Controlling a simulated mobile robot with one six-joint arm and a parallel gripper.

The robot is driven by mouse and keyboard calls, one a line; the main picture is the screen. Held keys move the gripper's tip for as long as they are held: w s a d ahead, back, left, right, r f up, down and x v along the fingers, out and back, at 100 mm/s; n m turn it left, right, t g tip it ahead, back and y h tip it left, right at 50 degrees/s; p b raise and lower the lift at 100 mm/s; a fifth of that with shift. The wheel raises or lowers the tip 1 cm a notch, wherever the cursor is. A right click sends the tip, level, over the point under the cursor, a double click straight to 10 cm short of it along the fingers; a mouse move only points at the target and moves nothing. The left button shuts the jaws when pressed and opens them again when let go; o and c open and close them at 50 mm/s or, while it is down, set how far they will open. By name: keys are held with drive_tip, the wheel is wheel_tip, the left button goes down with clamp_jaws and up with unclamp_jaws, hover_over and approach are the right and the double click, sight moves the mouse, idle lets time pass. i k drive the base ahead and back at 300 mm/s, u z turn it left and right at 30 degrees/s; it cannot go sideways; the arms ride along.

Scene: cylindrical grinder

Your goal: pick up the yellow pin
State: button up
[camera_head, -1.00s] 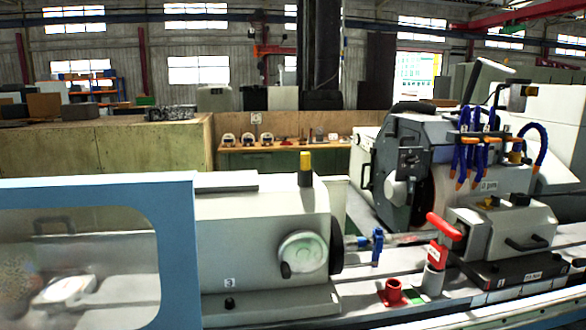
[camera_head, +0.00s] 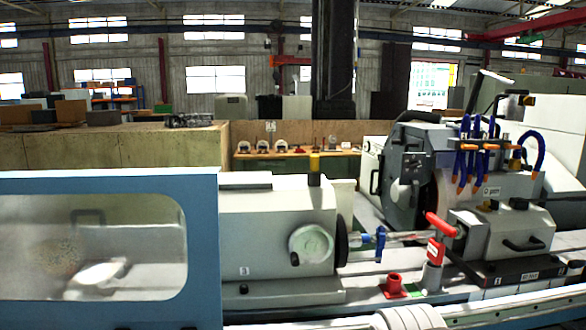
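A short yellow piece (camera_head: 314,162) with a black lower part stands upright on top of the grinder's light grey housing (camera_head: 265,216), near that housing's back right corner. It is the only thing I see that fits the yellow pin. Its base is partly hidden by the housing's top edge. My gripper is not in view, so its state and its distance from the pin do not show.
A blue-framed guard window (camera_head: 205,250) fills the left front. A handwheel (camera_head: 311,243) is on the housing's front. A bench (camera_head: 290,154) stands behind.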

sight(314, 159)
drive_tip(key=z, duration=0.05)
drive_tip(key=i, duration=1)
drive_tip(key=u, duration=0.05)
